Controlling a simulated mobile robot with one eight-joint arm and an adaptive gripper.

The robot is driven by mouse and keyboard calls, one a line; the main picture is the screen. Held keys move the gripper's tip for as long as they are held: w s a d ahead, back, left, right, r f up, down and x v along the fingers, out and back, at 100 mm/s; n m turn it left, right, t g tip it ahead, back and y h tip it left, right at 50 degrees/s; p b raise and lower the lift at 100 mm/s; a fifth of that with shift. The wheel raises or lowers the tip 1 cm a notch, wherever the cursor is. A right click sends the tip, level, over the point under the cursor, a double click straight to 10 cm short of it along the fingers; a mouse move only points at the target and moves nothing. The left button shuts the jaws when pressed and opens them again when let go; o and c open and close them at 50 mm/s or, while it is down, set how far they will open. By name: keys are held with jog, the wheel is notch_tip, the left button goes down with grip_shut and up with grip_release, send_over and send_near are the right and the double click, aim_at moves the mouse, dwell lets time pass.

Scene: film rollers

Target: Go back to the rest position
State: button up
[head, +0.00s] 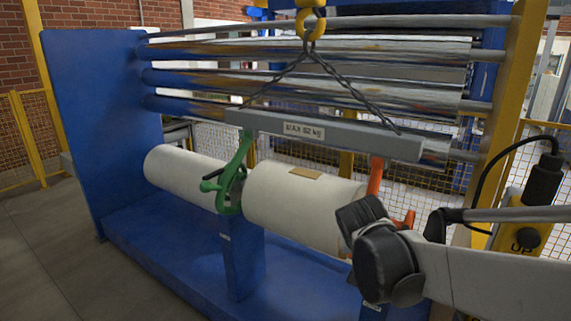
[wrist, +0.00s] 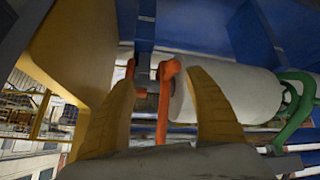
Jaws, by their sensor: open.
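My gripper (wrist: 160,80) shows in the wrist view with two yellow fingers spread apart and nothing held between them. An orange hook (wrist: 166,95) appears between the fingers, beyond them; I cannot tell the exact gap. In the head view my dark wrist stands in front of the right end of the white film roll (head: 300,205), and the fingers are hidden. The orange hook (head: 376,175) rises there to the grey lifting beam (head: 360,137). A green hook (head: 232,180) is at the roll's left. The roll also shows in the wrist view (wrist: 235,92).
The beam hangs from chains (head: 345,75) on a yellow crane hook (head: 311,25). A blue machine frame (head: 95,110) with steel rollers stands behind. A yellow post (head: 508,120) and a pendant control (head: 525,215) are at the right. The floor (head: 40,250) at left is clear.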

jog(key=s+a+n+y, duration=0.2)
jog(key=s+y, duration=0.1)
jog(key=s, duration=1.7)
jog(key=shift+s+f+n, duration=0.2)
jog(key=shift+s+n, duration=0.1)
jog(key=shift+s, duration=0.1)
